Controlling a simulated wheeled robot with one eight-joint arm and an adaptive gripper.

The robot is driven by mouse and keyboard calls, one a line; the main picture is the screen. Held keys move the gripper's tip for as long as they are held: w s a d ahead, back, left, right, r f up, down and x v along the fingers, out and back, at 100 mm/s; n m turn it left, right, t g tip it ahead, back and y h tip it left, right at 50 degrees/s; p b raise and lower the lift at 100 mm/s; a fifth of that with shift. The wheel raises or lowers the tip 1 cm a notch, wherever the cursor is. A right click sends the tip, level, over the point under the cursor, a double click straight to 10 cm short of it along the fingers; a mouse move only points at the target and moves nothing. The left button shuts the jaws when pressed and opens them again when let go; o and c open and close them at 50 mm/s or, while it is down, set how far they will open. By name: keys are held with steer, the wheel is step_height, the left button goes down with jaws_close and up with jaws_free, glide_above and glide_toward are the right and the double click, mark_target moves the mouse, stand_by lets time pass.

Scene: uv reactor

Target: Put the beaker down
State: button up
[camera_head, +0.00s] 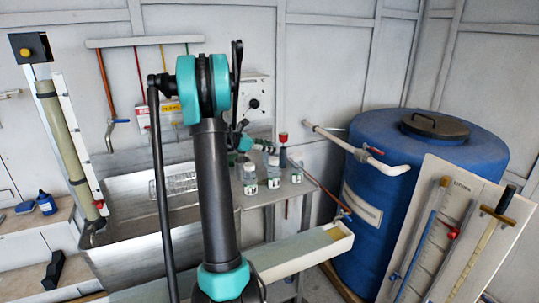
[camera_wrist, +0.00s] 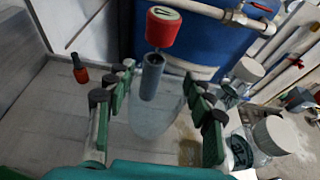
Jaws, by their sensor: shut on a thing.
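In the wrist view my gripper (camera_wrist: 160,80) is shut on a clear glass beaker (camera_wrist: 157,118) held between its green, black-padded fingers. The beaker is faint against the grey metal bench (camera_wrist: 62,135). I cannot tell whether its base touches the bench. In the head view my gripper (camera_head: 241,143) is over the bench (camera_head: 300,190) by the wall, and my arm hides part of that area. I cannot make out the beaker there.
A red-capped grey thing (camera_wrist: 163,28) stands just beyond the beaker. White-capped jars (camera_wrist: 275,135) crowd the right side. A small red bottle (camera_wrist: 80,68) is at the left. A blue tank (camera_head: 425,185) and metal sink (camera_head: 130,215) flank the bench.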

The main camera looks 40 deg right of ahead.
mark_target(269, 153)
steer(key=shift+f, duration=1.65)
steer(key=shift+f, duration=0.2)
steer(key=o, duration=1.3)
steer(key=shift+r, duration=0.1)
steer(key=shift+a+r, duration=0.1)
steer(key=shift+r, duration=0.1)
steer(key=v, duration=1.1)
steer(key=shift+a+r, duration=0.15)
steer(key=shift+a, duration=0.2)
steer(key=shift+w, duration=0.1)
